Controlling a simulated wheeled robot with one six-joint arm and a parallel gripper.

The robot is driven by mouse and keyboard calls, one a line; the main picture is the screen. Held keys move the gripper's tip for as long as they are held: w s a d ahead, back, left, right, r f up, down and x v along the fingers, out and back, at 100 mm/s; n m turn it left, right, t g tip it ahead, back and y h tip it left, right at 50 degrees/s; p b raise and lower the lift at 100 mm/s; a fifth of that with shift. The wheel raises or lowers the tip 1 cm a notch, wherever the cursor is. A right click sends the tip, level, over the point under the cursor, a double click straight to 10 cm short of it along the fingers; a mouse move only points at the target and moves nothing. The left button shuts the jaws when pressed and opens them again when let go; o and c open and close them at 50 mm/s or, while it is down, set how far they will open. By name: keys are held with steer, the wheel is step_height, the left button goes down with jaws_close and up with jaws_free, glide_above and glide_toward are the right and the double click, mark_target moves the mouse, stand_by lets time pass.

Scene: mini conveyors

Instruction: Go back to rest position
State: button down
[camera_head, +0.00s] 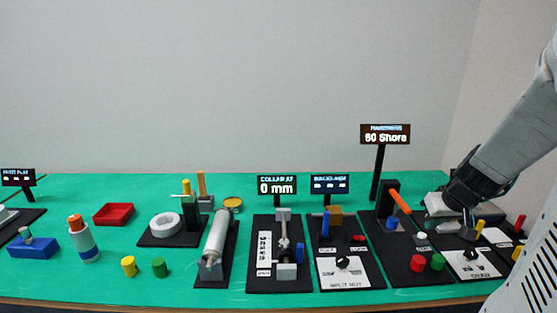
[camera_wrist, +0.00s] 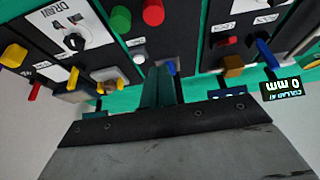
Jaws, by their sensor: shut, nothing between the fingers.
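My gripper (camera_head: 468,222) is at the right end of the green table in the head view, above the black panel marked DRAW (camera_head: 473,263). The arm reaches in from the right edge and points down and left. The fingers are shut with nothing held; in the wrist view the shut gripper (camera_wrist: 158,88) shows at the centre. The DRAW panel with its black knob (camera_wrist: 74,41) is at upper left in the wrist view. A grey block (camera_head: 447,227) is close beside the fingers in the head view; whether they touch it I cannot tell.
Near the gripper stand a hardness station with an orange lever (camera_head: 399,201), a tall display (camera_head: 385,134), and red (camera_head: 418,263) and green (camera_head: 438,262) buttons. Farther left are the collar station (camera_head: 264,231), a silver cylinder (camera_head: 215,240) and a red tray (camera_head: 113,214). Space above the table's left and middle is open.

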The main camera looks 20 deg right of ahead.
steer(key=s+a+r+n+g, duration=0.1)
steer(key=s+a+r, duration=0.2)
steer(key=a, duration=0.6)
steer(key=s+a+r+n+g+y, duration=0.1)
steer(key=s+a+r, duration=0.3)
steer(key=a, duration=0.5)
steer(key=s+a+r+n+g, duration=0.1)
steer(key=s+a+r, duration=0.2)
steer(key=s+a, duration=0.3)
steer(key=a, duration=0.4)
steer(key=shift+s+r+g+y, duration=0.15)
steer(key=shift+s+g+y, duration=0.05)
steer(key=shift+g+y, duration=0.1)
steer(key=shift+d, duration=0.1)
